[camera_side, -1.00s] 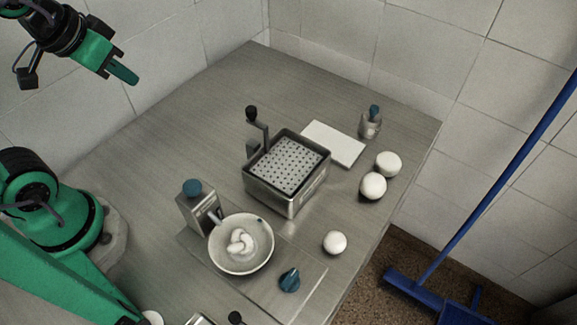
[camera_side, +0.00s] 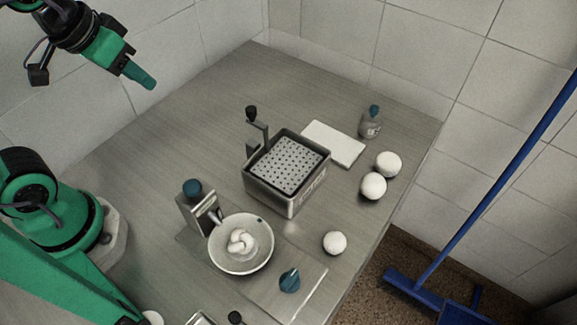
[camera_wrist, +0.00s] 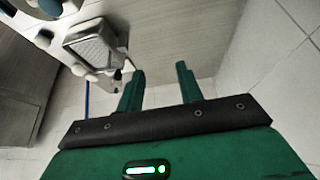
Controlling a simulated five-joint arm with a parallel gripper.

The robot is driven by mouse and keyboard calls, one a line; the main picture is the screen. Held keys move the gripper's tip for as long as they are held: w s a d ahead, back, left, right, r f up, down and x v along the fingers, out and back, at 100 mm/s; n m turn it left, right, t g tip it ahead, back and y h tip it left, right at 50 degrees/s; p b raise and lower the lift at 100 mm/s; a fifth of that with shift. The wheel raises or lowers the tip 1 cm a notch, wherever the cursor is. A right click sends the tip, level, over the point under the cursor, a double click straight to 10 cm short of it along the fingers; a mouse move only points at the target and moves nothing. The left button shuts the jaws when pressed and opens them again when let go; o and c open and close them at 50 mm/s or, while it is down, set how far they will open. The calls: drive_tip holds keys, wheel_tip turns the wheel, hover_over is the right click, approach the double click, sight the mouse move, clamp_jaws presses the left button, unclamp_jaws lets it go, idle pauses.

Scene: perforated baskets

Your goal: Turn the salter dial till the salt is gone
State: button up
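The salter is a metal unit on a flat base plate, with a teal-knobbed post (camera_side: 192,187) beside a round bowl (camera_side: 217,262). White lumps (camera_side: 238,243) lie in the bowl. A teal pointer dial (camera_side: 289,280) sits on the plate to the right of the bowl; I take it as the salter dial. Any loose salt is too small to tell. My gripper (camera_side: 141,79) is high at the upper left, far from the dial and touching nothing. In the wrist view my gripper (camera_wrist: 158,70) has its two green fingers apart, with nothing between them.
A perforated basket in a metal box (camera_side: 270,198) with a black-knobbed lever (camera_side: 252,115) stands mid-table; the box also shows in the wrist view (camera_wrist: 72,38). White balls (camera_side: 373,186), a white board (camera_side: 334,143) and a teal-capped bottle (camera_side: 370,122) stand right.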

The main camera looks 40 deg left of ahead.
drive_tip(key=w+d+f+g+h, duration=0.15)
drive_tip(key=w+d, duration=0.25)
drive_tip(key=d, duration=0.5)
drive_tip(key=g+y, duration=0.2)
drive_tip(key=g, duration=0.2)
hover_over(290, 277)
wheel_tip(290, 277, down, 13)
drive_tip(key=shift+w+a+r, duration=0.1)
drive_tip(key=shift+a+r, duration=0.05)
drive_tip(key=shift+s+d, duration=0.2)
drive_tip(key=shift+f, duration=0.2)
drive_tip(key=shift+f, duration=3.8)
drive_tip(key=shift+c, duration=0.3)
